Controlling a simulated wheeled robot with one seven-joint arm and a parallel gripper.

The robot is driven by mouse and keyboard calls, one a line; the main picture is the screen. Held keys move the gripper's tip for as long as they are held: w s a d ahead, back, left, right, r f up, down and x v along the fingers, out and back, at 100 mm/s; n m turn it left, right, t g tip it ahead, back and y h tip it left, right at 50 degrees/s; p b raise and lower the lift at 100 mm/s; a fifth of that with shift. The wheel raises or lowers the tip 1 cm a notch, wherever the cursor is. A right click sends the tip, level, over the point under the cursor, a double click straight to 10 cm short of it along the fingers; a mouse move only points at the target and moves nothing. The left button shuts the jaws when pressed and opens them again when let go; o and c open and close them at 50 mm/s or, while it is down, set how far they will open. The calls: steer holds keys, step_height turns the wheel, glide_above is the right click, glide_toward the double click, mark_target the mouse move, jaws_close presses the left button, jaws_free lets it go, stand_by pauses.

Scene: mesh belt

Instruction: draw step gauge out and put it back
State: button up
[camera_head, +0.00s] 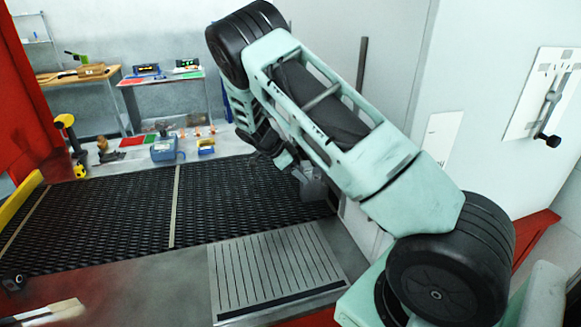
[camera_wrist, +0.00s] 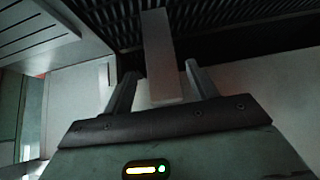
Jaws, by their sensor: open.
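In the wrist view a pale, flat-ended bar (camera_wrist: 160,62), which looks like the step gauge, stands between the two fingers of my gripper (camera_wrist: 160,70). The fingers are open, one on each side of the bar, with narrow gaps showing. I cannot tell how deep the bar sits between them. In the head view my arm hides most of the gripper, and I cannot make out the bar there.
A dark mesh belt (camera_head: 120,215) spans the head view, with a grooved metal plate (camera_head: 275,268) in front. A blue box (camera_head: 164,149) and small items stand behind the belt. A white wall with a lever panel (camera_head: 545,92) is on the right. The belt's left part is clear.

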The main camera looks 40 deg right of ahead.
steer(key=shift+b+x, duration=1.75)
steer(key=shift+x, duration=0.75)
steer(key=c, duration=1)
steer(key=shift+w+a, duration=0.1)
steer(key=shift+a, duration=0.05)
steer(key=shift+w+a+b, duration=0.25)
steer(key=shift+w+a, duration=0.45)
steer(key=shift+a, duration=0.75)
steer(key=shift+w+a+b, duration=0.3)
steer(key=shift+w+a, duration=0.4)
steer(key=shift+a, duration=0.75)
steer(key=shift+w+a+b, duration=0.25)
steer(key=shift+w+a, duration=0.45)
steer(key=shift+a, duration=0.75)
steer(key=o, duration=1.1)
